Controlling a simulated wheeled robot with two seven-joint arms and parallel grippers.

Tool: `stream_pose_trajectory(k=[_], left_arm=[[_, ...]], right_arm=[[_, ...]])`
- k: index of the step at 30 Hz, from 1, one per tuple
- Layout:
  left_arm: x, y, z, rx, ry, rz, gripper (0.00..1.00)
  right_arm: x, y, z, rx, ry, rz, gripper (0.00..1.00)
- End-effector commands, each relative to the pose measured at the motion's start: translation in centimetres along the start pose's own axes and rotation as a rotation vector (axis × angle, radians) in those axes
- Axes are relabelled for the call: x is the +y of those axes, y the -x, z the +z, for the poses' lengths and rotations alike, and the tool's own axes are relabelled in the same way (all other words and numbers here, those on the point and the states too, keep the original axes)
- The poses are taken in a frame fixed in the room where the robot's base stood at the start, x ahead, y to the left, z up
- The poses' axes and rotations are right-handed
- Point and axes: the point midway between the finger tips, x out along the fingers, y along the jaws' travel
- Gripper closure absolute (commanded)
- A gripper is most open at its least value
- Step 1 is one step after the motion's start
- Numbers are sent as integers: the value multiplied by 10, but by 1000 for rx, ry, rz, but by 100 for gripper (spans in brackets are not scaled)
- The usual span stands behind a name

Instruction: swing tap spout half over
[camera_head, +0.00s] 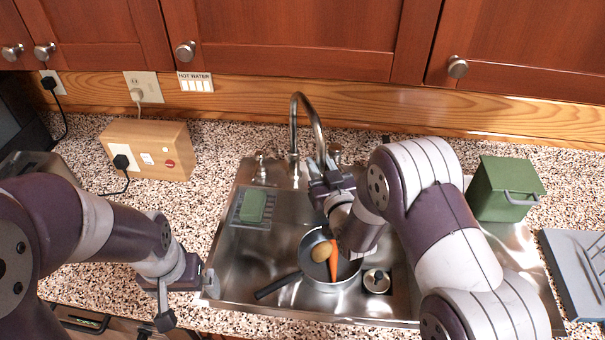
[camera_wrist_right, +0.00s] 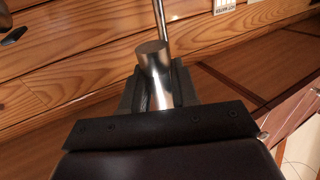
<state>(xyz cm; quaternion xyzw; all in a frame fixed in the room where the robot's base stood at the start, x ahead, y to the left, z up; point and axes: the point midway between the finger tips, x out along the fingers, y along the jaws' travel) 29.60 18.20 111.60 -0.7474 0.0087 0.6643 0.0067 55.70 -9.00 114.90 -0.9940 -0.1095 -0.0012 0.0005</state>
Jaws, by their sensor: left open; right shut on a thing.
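The metal tap spout (camera_head: 309,108) rises at the back of the sink and arcs over toward the right and front in the head view. My right gripper (camera_head: 325,178) is shut on the spout near its outlet end. In the right wrist view the shiny spout (camera_wrist_right: 154,75) stands between the two dark fingers of the right gripper (camera_wrist_right: 157,95). My left gripper (camera_head: 185,290) is open and empty, near the front left corner of the sink, away from the tap. My right forearm hides part of the sink's right side.
A green sponge (camera_head: 253,206) lies on a rack at left. A green box (camera_head: 505,188) stands at right. A wooden socket box (camera_head: 150,147) is at back left.

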Motion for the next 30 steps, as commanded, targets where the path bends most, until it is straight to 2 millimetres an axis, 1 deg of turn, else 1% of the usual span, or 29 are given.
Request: stream_pose_trajectory(k=[8, 9, 10, 11, 19, 22, 23, 26, 30], left_arm=[[0, 0, 0, 0, 0, 0, 0], [0, 0, 0, 0, 0, 0, 0], [0, 0, 0, 0, 0, 0, 0], [0, 0, 0, 0, 0, 0, 0], [0, 0, 0, 0, 0, 0, 0], [0, -4, 0, 0, 0, 0, 0], [0, -6, 0, 0, 0, 0, 0], [0, -14, 2, 0, 0, 0, 0], [0, -25, 3, 0, 0, 0, 0]], right_arm=[[2, 0, -1, -1, 0, 2, 100], [2, 0, -1, -1, 0, 2, 64], [1, 0, -1, -1, 0, 2, 55], [1, 0, -1, -1, 0, 1, 53], [1, 1, 0, -2, 0, 1, 53], [1, 8, 2, -3, 0, 1, 53], [1, 12, 2, -2, 0, 1, 53], [1, 32, 3, -2, 0, 2, 53], [1, 67, 4, -1, 0, 2, 53]])
